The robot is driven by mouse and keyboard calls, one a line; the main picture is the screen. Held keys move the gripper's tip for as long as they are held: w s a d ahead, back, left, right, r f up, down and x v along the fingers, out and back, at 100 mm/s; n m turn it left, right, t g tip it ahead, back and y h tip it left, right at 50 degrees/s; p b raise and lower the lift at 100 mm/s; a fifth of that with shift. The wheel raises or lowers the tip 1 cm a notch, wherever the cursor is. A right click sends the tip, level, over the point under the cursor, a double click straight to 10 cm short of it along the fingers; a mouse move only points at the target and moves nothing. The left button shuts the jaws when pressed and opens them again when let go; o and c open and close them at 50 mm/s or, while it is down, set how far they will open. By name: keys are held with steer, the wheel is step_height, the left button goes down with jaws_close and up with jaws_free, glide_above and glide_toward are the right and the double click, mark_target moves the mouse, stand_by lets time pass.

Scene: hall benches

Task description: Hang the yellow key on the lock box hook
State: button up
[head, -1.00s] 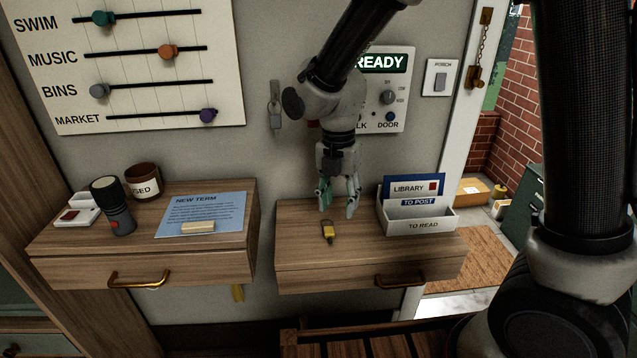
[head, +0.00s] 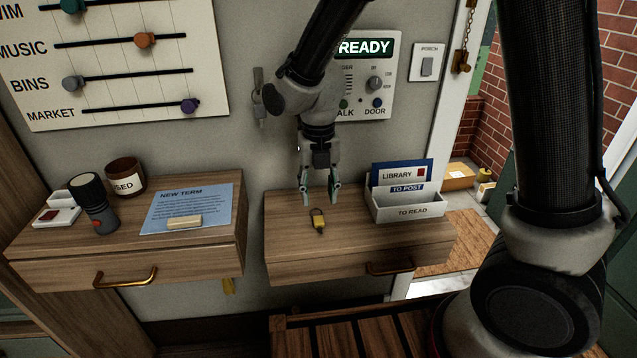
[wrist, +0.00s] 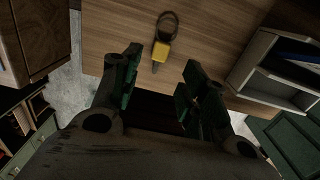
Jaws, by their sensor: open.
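The yellow key (head: 318,222) lies flat on the right wooden drawer shelf (head: 275,238), with a dark ring at one end. In the wrist view the yellow key (wrist: 162,50) lies just beyond the fingertips, ring farther away and shaft toward me. My gripper (head: 320,200) points down, open and empty, above and slightly behind the key; its fingers also show in the wrist view (wrist: 158,75). A grey metal piece (head: 260,100) hangs on the wall left of my arm; I cannot tell whether it is the lock box hook.
A letter rack (head: 408,208) stands right of the key. The left shelf (head: 215,250) holds a torch (head: 93,203), a cup (head: 125,178) and a blue notice (head: 205,200). A wall panel (head: 378,95) is behind my arm. A small yellow thing (head: 229,286) hangs between the shelves.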

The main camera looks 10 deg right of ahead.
mark_target(319, 220)
steer(key=shift+f, duration=3.95)
jaws_close()
steer(key=shift+r, duration=4)
